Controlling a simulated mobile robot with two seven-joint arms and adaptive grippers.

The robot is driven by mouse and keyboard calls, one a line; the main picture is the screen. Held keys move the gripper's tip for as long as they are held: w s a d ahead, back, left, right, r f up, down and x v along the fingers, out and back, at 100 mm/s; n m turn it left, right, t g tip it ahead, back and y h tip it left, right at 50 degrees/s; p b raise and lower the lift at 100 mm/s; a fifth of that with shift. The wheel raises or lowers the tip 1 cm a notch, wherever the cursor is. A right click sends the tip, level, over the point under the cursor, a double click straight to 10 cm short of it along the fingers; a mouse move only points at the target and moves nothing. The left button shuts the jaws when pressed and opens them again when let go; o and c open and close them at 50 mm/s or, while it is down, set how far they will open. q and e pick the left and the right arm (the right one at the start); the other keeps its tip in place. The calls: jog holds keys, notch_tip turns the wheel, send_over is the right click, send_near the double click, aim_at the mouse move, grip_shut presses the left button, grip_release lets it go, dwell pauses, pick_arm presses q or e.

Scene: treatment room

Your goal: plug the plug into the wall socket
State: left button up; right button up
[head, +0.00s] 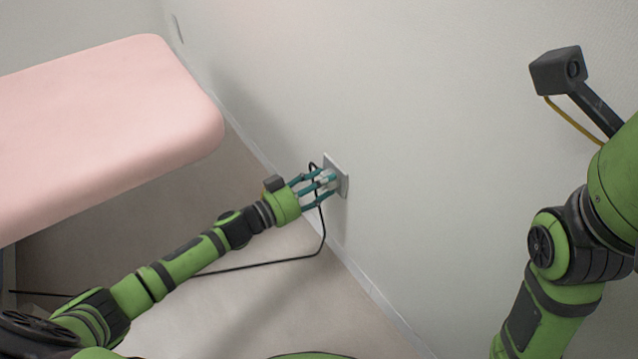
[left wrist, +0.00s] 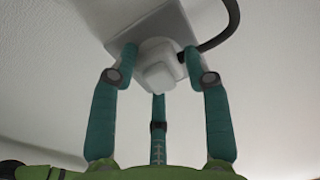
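The white plug (left wrist: 157,66) is between the three teal fingers of my left gripper (left wrist: 158,70), with its black cord leaving on the right. The two side fingertips bend inward against the plug's sides and the third finger is below it. The grey socket plate (left wrist: 158,22) is right behind the plug. I cannot tell whether the plug is fully seated; its front is hidden. In the head view my left gripper (head: 318,184) reaches the wall plate (head: 342,178), partly covering it and the plug (head: 325,178). My right gripper is out of view.
The black cord (head: 275,264) hangs from the plug and runs left along the floor, behind my left arm. A pink padded table (head: 110,110) stands at the left near the wall. The wall (head: 450,180) right of the plate is bare.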

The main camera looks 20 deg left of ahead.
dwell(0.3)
pick_arm(q)
jog(key=v, duration=1.2)
jog(key=shift+a, duration=0.15)
